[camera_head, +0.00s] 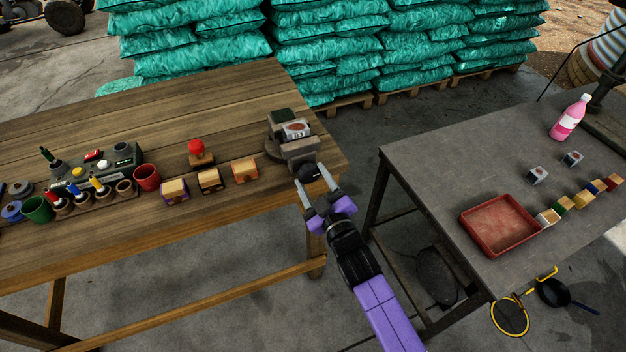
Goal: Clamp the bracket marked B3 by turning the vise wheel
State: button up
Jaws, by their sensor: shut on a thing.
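The vise (276,144) stands at the right end of the wooden table, with dark jaws on a round base. A light block with a reddish mark (296,129) sits between its jaws; I take it for the bracket, but its marking is too small to read. The dark vise wheel (309,172) is at the near side of the vise. My gripper (317,187) reaches it from the near side, its two light fingers shut on the wheel's left and right. Whether the jaws touch the block on both sides cannot be told.
On the wooden table (200,110), small wooden blocks (209,180), a red button (196,147), cups and a dark control box (108,165) stand left of the vise. The grey table (430,160) at right holds a red tray (500,225), several blocks and a pink bottle (570,117). A gap separates the tables.

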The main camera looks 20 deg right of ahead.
jog(key=o, duration=1.6)
jog(key=shift+s, duration=0.15)
